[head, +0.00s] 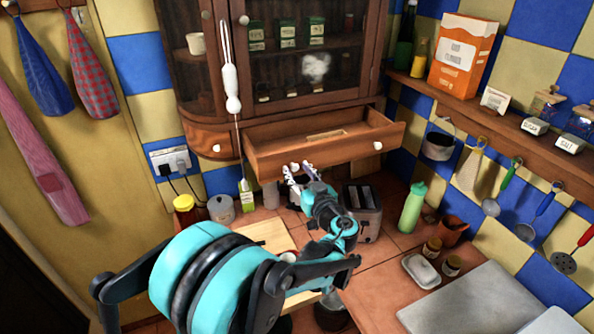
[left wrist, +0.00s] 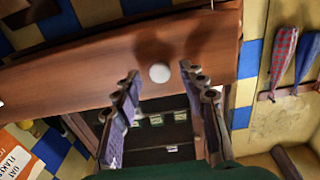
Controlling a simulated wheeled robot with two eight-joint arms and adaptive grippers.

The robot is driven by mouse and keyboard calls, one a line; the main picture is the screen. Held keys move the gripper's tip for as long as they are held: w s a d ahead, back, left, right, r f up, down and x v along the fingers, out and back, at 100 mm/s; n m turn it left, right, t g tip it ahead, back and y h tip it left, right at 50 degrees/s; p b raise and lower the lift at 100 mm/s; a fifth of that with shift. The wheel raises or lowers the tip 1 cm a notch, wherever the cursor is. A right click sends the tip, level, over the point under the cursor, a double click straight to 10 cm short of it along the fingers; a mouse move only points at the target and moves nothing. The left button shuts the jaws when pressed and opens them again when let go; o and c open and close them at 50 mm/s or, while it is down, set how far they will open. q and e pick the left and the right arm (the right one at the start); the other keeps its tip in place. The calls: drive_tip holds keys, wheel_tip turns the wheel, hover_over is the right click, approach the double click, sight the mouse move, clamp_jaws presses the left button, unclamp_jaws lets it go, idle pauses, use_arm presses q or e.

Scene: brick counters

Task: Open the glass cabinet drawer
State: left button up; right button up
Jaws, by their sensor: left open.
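The glass cabinet (head: 298,97) hangs on the tiled wall, with dark wood and glass panes. Its wide wooden drawer (head: 335,153) is pulled out, and its inside shows from above. A round white knob (head: 377,146) is on the right of the drawer front. My left gripper (head: 301,170) is open at the lower left part of the drawer front. In the left wrist view, another white knob (left wrist: 160,73) on the drawer front (left wrist: 90,70) appears between the spread fingertips. I cannot tell whether the fingers touch the drawer. My right gripper is not in view.
A toaster (head: 364,208), a green bottle (head: 412,207) and several jars stand on the tiled counter below. A shelf (head: 480,118) with hanging utensils runs along the right wall.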

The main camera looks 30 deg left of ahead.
use_arm(q)
drive_tip(key=v, duration=1.1)
drive_tip(key=s+a+f+m+g+h+b, duration=0.25)
drive_tip(key=s+f+b, duration=0.2)
drive_tip(key=f, duration=0.35)
drive_tip(key=s+a+f+m+g+h+b, duration=0.1)
drive_tip(key=s+f+m+g+h+b, duration=0.2)
drive_tip(key=s+f, duration=0.4)
drive_tip(key=s+d+f+m+t+h+b, duration=0.1)
drive_tip(key=s+d+f+m+h+b, duration=0.3)
drive_tip(key=s+d+f+h+b, duration=0.2)
wheel_tip(320, 180, down, 4)
drive_tip(key=s+d+h, duration=0.2)
drive_tip(key=shift+d, duration=0.35)
drive_tip(key=shift+o, duration=0.3)
drive_tip(key=shift+m, duration=0.25)
